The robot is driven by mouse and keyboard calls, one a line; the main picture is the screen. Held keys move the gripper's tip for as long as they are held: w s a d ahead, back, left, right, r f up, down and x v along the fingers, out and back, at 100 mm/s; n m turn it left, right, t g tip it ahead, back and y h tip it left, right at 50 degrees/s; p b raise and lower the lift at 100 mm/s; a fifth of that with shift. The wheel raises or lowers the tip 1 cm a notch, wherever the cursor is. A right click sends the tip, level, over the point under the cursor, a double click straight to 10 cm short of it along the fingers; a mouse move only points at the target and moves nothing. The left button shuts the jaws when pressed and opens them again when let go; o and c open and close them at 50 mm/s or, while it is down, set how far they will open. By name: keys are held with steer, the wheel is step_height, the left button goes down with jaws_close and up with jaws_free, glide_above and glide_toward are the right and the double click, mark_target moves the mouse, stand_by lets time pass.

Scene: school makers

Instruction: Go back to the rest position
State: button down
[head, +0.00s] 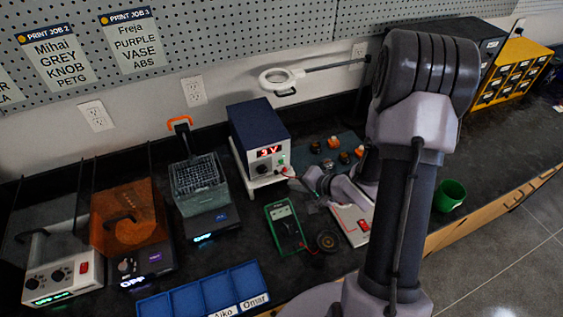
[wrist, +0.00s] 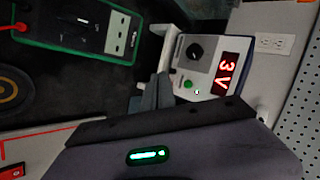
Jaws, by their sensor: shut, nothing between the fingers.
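My gripper (wrist: 158,92) shows in the wrist view with its fingers together and nothing between them. In the head view my arm reaches over the bench, and its wrist end is beside the power supply (head: 262,140), low over the bench. The power supply, a box with a dark blue top and a red display reading 3 V, stands behind the gripper. Its front panel shows close ahead of the fingers in the wrist view (wrist: 205,65). Whether the fingertips touch it I cannot tell.
A green multimeter (head: 286,228) and a dark round coil (head: 327,240) lie near the gripper. Three machines (head: 130,225) stand at left, behind blue trays (head: 200,296). A green cup (head: 451,194) stands at right. A magnifier lamp (head: 277,77) hangs above. A red-and-white board (head: 352,222) lies under my arm.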

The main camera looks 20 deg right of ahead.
stand_by(0.3)
steer(key=w+d+r+n+h+b, duration=0.1)
steer(key=w+d+r+h, duration=0.2)
steer(key=r, duration=0.4)
steer(key=s+a+r+n+g+h+b, duration=0.1)
steer(key=s+a+r+n+h+b, duration=0.15)
steer(key=s+r, duration=0.6)
steer(key=s+a+r+n+g+y, duration=0.1)
steer(key=s+a+r+y, duration=0.1)
steer(key=s+a, duration=0.5)
steer(key=s+a+r+n+g+y+b, duration=0.1)
steer(key=s+a+r+n, duration=0.1)
steer(key=s+a+r, duration=0.2)
steer(key=s+a, duration=0.3)
steer(key=a, duration=0.1)
steer(key=shift+s+y, duration=0.35)
steer(key=shift+d+r, duration=0.1)
